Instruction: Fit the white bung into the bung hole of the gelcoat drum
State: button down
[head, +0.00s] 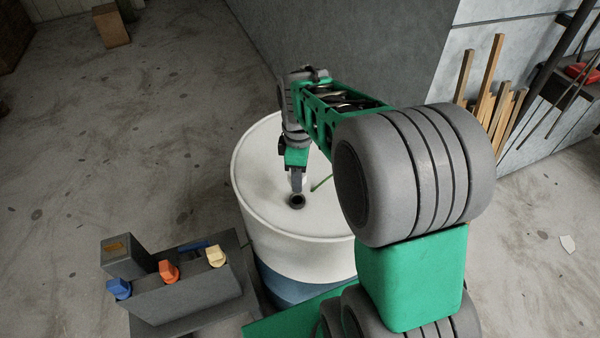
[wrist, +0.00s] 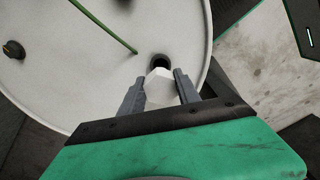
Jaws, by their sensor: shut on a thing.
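The gelcoat drum (head: 262,172) stands upright in the middle of the head view, with a pale lid and a blue lower band. Its dark, round bung hole (head: 297,201) is near the lid's front edge, and the hole also shows in the wrist view (wrist: 159,61). My gripper (head: 297,188) is over the lid just behind the hole. In the wrist view, my gripper (wrist: 159,84) is shut on the white bung (wrist: 158,90), a faceted piece between the fingers. The bung overlaps the hole's near edge in that view; I cannot tell its height above the lid. The head view mostly hides the bung.
A grey rack (head: 190,297) at the lower left holds blue (head: 119,289), orange (head: 169,271) and cream (head: 216,256) pieces. A thin green rod (wrist: 103,27) crosses the lid, and a dark fitting (wrist: 13,49) sits farther across it. Wooden sticks (head: 490,90) lean at the right wall.

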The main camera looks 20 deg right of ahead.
jog(key=shift+f+b, duration=1.2)
jog(key=shift+f, duration=0.75)
jog(key=shift+f+b, duration=1.05)
jog(key=shift+f, duration=0.75)
jog(key=c, duration=0.8)
grip_release()
notch_tip(320, 180, up, 8)
jog(key=shift+b, duration=0.35)
